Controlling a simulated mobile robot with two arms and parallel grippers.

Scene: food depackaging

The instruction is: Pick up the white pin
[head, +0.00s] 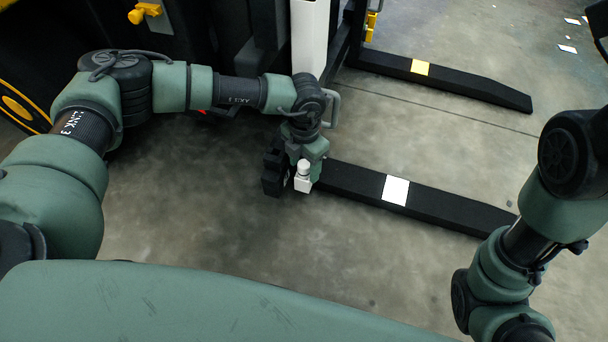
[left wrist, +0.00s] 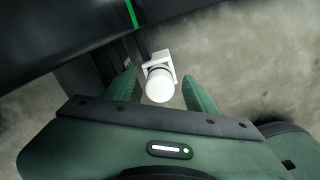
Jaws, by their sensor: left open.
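The white pin (head: 303,183) has a round knob on a square white base, and sits beside the black fork foot of the machine in the head view. In the left wrist view the pin (left wrist: 160,84) shows its round end towards the camera, between the two green fingers. My left gripper (left wrist: 160,82) is open, with a finger on each side of the pin. Whether either finger touches it I cannot tell. In the head view my left gripper (head: 308,158) is right at the pin. My right arm shows at the right, but its gripper is out of frame.
A black fork (head: 445,209) with a white patch runs right along the floor from beside the pin. A second fork (head: 470,87) with a yellow patch lies farther back. A white post (head: 309,40) stands behind my left wrist. The concrete floor (head: 210,220) in front is clear.

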